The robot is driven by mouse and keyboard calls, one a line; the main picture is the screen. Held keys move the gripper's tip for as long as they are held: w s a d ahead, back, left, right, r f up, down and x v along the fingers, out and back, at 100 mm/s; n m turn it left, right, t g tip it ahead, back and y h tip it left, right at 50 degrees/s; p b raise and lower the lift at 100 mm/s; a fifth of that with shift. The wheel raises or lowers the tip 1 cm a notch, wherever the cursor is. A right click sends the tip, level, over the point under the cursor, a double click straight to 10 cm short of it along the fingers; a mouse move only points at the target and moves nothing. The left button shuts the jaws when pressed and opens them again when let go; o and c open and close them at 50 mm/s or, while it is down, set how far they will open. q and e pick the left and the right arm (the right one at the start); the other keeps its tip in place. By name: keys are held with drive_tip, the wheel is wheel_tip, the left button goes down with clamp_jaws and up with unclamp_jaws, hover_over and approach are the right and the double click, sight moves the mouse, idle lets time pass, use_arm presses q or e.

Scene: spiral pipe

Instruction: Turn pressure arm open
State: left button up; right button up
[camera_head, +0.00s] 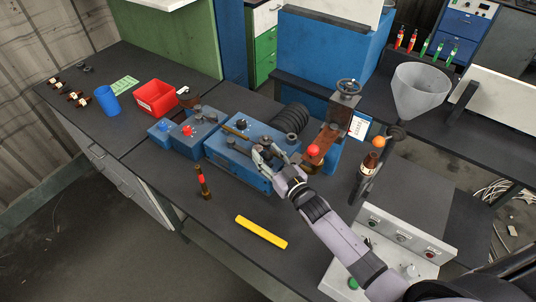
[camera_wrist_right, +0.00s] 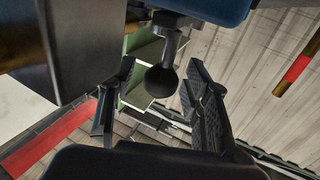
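My right gripper (camera_head: 266,154) is over the front right of the long blue machine (camera_head: 236,160). In the right wrist view its two black fingers (camera_wrist_right: 160,72) are spread apart. A dark lever with a round black knob (camera_wrist_right: 161,80) hangs from the blue body (camera_wrist_right: 215,8) and shows between the fingertips, with gaps on both sides. A brown arm (camera_head: 328,138) with a red ball (camera_head: 313,150) stands just right of the gripper. I cannot tell for certain which part is the pressure arm. My left gripper is not in view.
A handwheel (camera_head: 348,87) tops the post right of the black coil (camera_head: 291,119). A grey funnel (camera_head: 420,90) stands further right. A yellow bar (camera_head: 261,232) and a red-banded tool (camera_head: 203,182) are on the front table. A red bin (camera_head: 156,97) and blue cup (camera_head: 107,100) stand left.

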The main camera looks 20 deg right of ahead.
clamp_jaws()
idle(0.3)
idle(0.4)
